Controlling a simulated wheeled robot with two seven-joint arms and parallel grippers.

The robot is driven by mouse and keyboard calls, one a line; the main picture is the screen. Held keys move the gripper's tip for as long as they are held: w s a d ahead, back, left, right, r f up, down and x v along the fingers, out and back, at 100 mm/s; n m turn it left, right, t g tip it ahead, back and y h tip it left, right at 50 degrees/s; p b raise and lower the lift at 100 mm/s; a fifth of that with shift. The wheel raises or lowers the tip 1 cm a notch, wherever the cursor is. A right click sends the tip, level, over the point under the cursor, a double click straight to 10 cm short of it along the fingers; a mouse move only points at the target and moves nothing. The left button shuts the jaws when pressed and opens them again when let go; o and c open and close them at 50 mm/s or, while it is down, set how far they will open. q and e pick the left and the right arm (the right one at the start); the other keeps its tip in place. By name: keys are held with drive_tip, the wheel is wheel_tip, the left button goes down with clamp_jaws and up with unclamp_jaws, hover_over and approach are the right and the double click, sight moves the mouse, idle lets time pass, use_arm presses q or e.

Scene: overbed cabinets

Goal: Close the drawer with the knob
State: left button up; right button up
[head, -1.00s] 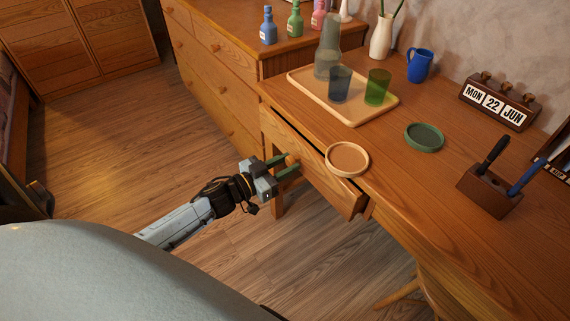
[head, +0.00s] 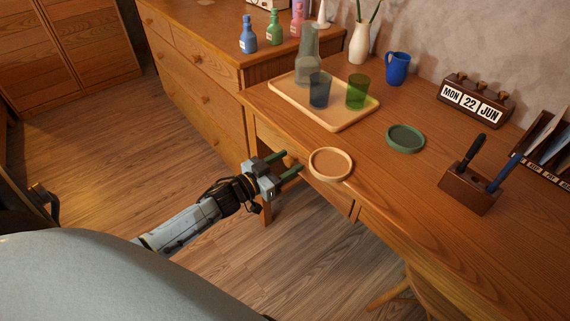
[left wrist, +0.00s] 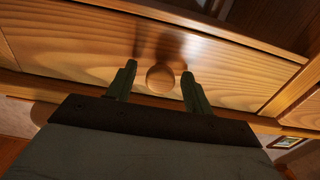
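The desk drawer (head: 336,197) sits under the desk's front edge, its front close to the desk frame. I cannot tell if it is fully flush. Its round wooden knob (left wrist: 160,79) is in the middle of the left wrist view, and part of it shows in the head view (head: 289,160). My left gripper (head: 283,164) is at the drawer front. In the left wrist view its two green fingers (left wrist: 158,82) stand open on either side of the knob, with a visible gap on each side. My right gripper is not in view.
The desktop (head: 400,190) holds a tan round dish (head: 331,163) near the front edge, a tray (head: 335,125) with glasses, a green dish (head: 405,138) and a pen holder (head: 470,190). A dresser (head: 190,70) adjoins at the left. The floor (head: 110,160) is clear.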

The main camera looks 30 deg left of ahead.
use_arm(q)
drive_tip(key=shift+s, duration=0.15)
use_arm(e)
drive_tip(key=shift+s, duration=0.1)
use_arm(q)
drive_tip(key=shift+s+a, duration=0.15)
drive_tip(key=shift+s, duration=0.1)
drive_tip(key=p+v, duration=0.3)
drive_tip(key=v, duration=0.9)
drive_tip(key=shift+s+p, duration=0.3)
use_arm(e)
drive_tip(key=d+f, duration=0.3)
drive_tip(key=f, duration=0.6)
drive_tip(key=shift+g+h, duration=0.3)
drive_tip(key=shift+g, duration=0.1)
use_arm(q)
drive_tip(key=shift+a, duration=0.1)
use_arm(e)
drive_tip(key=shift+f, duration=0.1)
use_arm(q)
drive_tip(key=shift+r, duration=0.1)
